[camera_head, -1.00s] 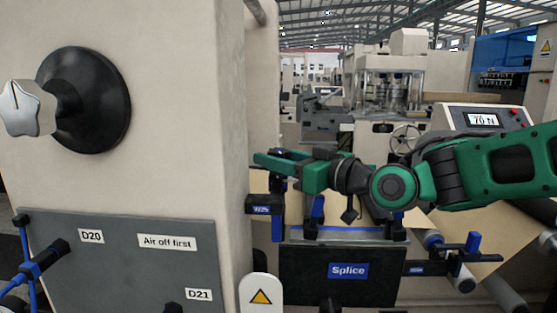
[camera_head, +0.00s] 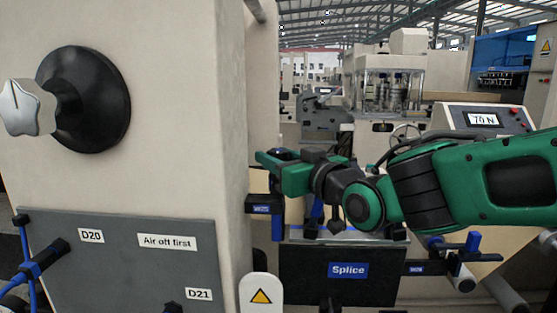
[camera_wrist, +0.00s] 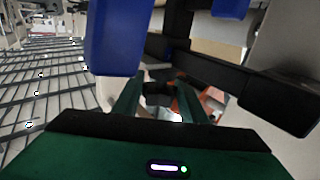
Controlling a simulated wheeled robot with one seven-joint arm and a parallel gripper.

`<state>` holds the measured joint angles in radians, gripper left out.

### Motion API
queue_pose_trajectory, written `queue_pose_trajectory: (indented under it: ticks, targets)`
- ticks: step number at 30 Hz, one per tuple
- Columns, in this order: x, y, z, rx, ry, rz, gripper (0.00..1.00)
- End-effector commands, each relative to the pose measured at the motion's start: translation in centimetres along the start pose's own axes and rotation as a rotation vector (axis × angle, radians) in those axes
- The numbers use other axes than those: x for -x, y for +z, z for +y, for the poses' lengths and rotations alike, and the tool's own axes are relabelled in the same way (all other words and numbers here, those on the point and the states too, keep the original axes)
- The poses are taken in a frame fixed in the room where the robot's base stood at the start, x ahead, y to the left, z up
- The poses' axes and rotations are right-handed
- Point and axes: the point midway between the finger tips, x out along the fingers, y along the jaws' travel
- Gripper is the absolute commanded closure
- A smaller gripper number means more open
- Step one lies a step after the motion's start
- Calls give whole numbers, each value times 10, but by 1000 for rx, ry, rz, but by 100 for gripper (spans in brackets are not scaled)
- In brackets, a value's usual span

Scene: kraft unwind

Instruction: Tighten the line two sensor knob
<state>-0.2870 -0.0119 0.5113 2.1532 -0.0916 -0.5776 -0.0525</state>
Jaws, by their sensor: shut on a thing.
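My gripper (camera_head: 268,160) is at the right side of the beige machine cabinet, above a blue and black sensor bracket (camera_head: 262,206) with a small label too small to read. In the wrist view my gripper's two green fingers (camera_wrist: 160,98) are closed around a dark piece (camera_wrist: 158,88), which I take for the sensor knob; its shape is mostly hidden. Blue blocks (camera_wrist: 115,38) and a black bar (camera_wrist: 225,72) lie close beyond the fingers. A second blue and black bracket (camera_head: 445,265) with a small label sits lower right. I cannot tell which is line two.
A grey star knob (camera_head: 27,107) on a black disc is on the cabinet (camera_head: 180,60) at left. A dark Splice panel (camera_head: 345,285) stands below my arm. A display (camera_head: 484,120) reading 70 N is at right. A warning sign (camera_head: 260,293) stands in front.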

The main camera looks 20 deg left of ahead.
Motion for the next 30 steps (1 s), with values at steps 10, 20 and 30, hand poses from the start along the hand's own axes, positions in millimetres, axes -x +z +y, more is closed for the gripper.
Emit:
queue_pose_trajectory:
  ticks: [10,20,30]
  targets:
    - [0,-1,2,2,7,2,55]
    - [0,-1,1,1,4,2,43]
    - [33,-1,2,4,6,2,43]
